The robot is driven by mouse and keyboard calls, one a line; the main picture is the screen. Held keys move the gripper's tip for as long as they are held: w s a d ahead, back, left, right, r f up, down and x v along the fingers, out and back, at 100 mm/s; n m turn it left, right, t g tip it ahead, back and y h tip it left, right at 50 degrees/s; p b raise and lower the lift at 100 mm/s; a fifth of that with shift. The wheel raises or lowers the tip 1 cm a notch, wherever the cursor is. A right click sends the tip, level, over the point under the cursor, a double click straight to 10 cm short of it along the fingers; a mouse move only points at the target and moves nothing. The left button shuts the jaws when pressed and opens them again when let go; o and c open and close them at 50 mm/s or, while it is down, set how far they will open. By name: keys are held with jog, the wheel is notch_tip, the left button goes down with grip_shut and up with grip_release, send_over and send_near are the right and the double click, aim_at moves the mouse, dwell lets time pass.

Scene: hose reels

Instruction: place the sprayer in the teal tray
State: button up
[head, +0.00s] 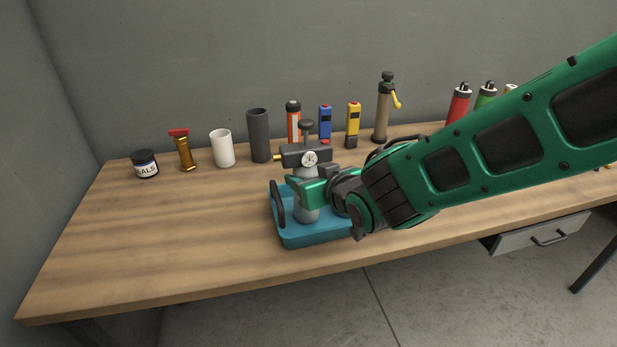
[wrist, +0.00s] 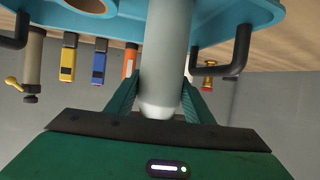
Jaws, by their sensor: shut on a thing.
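The sprayer (head: 306,213) has a pale grey cylindrical body, a dark head with a round gauge, a knob on top and a brass nozzle pointing left. It is upright. My gripper (head: 312,192) is shut on its body from the right. In the wrist view the grey body (wrist: 166,50) is between my fingers (wrist: 160,92); its head is not visible there. The teal tray (head: 300,240) with dark handles lies below, and its edge shows in the wrist view (wrist: 215,22). The sprayer's lower end is inside the tray's outline; I cannot tell whether it touches the floor.
Along the back stand a labelled jar (head: 146,165), a brass nozzle with red top (head: 184,152), a white cylinder (head: 222,149), a dark cylinder (head: 259,136), several coloured items and a tan cylinder with yellow lever (head: 381,115). The table's left front (head: 160,250) is clear.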

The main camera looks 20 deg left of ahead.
jog(key=shift+f, duration=0.1)
jog(key=o, duration=1.3)
jog(key=shift+o, duration=0.2)
jog(key=shift+d, duration=0.1)
jog(key=v, duration=1.2)
